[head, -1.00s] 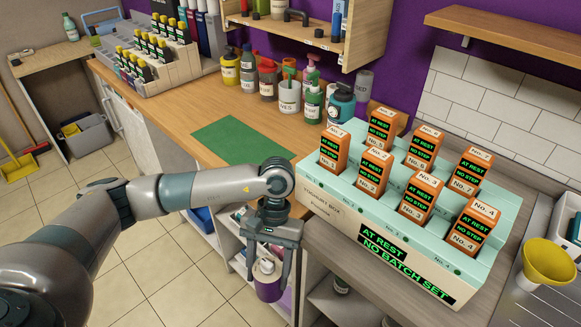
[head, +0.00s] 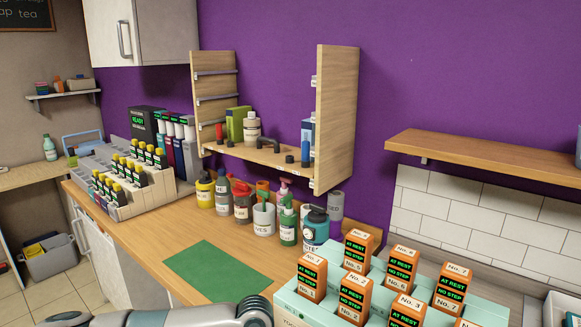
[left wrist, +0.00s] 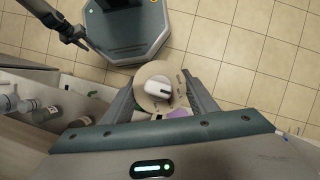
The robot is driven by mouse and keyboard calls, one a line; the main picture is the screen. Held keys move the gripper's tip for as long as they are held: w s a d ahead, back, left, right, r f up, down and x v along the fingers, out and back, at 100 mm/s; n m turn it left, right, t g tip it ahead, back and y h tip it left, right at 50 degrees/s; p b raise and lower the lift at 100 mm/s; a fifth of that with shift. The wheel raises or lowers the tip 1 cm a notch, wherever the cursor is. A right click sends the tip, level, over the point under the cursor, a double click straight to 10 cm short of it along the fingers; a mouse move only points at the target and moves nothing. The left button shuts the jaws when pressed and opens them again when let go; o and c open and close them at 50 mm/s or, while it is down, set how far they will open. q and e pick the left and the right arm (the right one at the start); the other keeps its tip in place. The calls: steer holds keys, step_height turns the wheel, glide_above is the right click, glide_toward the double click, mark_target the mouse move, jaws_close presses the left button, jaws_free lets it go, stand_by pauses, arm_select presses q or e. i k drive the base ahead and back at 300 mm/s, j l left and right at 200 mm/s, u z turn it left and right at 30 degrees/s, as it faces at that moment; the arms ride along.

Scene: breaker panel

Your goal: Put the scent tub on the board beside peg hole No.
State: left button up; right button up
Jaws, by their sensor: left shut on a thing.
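My left gripper (left wrist: 157,100) is shut on a tub (left wrist: 155,85) with a round tan top and a white knob, with a little purple beside it. The gripper and tub are outside the head view; only part of my left arm shows at its bottom edge. In the left wrist view the tub hangs above the tiled floor, in front of my base. What seems to be my right gripper (left wrist: 78,42) shows small and dark at the top left; its jaws are unclear. A wooden wall shelf board (head: 262,155) carries small pegs; I cannot read any peg hole number.
A mint rack (head: 287,302) of several orange numbered boxes stands at the front right. Bottles and a white pot (head: 264,219) line the counter's back. A green mat (head: 218,268) lies bare on the counter. A tiered vial rack (head: 125,205) stands left.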

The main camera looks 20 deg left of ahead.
mark_target(292, 154)
steer(key=i+j, duration=0.1)
steer(key=j, duration=0.5)
steer(key=i+j, duration=0.1)
steer(key=j, duration=0.5)
steer(key=i+j, duration=0.1)
steer(key=j, duration=0.5)
steer(key=i+j, duration=0.1)
steer(key=j, duration=0.45)
steer(key=i+j, duration=0.1)
steer(key=j, duration=0.5)
steer(key=i+j, duration=0.1)
steer(key=j, duration=0.5)
steer(key=i+j, duration=0.1)
steer(key=j, duration=0.5)
steer(key=z, duration=1.6)
